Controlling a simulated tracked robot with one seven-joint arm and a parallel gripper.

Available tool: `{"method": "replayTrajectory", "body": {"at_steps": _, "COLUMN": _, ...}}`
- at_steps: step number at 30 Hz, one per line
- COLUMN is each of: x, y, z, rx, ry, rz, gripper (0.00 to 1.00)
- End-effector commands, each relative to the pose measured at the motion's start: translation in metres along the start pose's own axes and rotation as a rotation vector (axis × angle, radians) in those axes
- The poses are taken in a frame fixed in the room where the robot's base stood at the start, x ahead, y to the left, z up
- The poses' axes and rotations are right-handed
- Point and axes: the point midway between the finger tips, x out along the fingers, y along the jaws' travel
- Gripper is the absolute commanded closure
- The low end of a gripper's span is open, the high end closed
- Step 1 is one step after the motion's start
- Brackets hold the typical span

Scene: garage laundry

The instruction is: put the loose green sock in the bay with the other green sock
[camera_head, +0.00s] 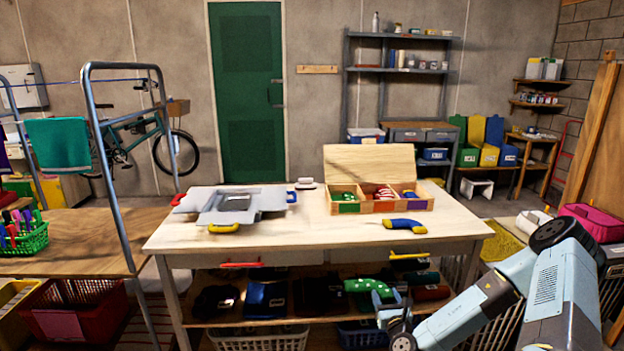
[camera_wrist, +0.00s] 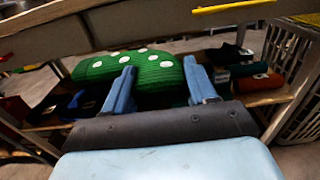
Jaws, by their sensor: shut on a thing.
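The loose green sock with white dots (camera_head: 366,285) is in my gripper (camera_head: 385,304), low in front of the table's front edge. In the wrist view the sock (camera_wrist: 150,68) lies across and between the two blue fingers of my gripper (camera_wrist: 163,88). A wooden box (camera_head: 381,206) with its lid up stands at the back right of the tabletop. Its left bay, with a green front, holds another green dotted sock (camera_head: 344,195). The middle bay holds a red and white item (camera_head: 384,192). The right bay, with a purple front, holds a blue item (camera_head: 409,194).
A blue and yellow sock (camera_head: 405,225) lies on the table (camera_head: 300,234) in front of the box. A grey folding board (camera_head: 236,204) covers the table's left part. A shelf below (camera_head: 210,322) holds dark folded items. A yellow handle (camera_head: 409,255) sticks out at the table front.

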Motion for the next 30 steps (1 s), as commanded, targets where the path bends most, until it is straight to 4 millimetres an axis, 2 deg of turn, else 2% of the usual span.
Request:
{"method": "replayTrajectory", "body": {"at_steps": 9, "x": -0.0083, "y": -0.0022, "z": -0.0012, "rx": -0.001, "ry": -0.001, "rz": -0.078, "gripper": 0.78}}
{"method": "replayTrajectory", "body": {"at_steps": 30, "x": -0.0083, "y": -0.0022, "z": -0.0009, "rx": -0.003, "ry": -0.007, "rz": -0.079, "gripper": 0.78}}
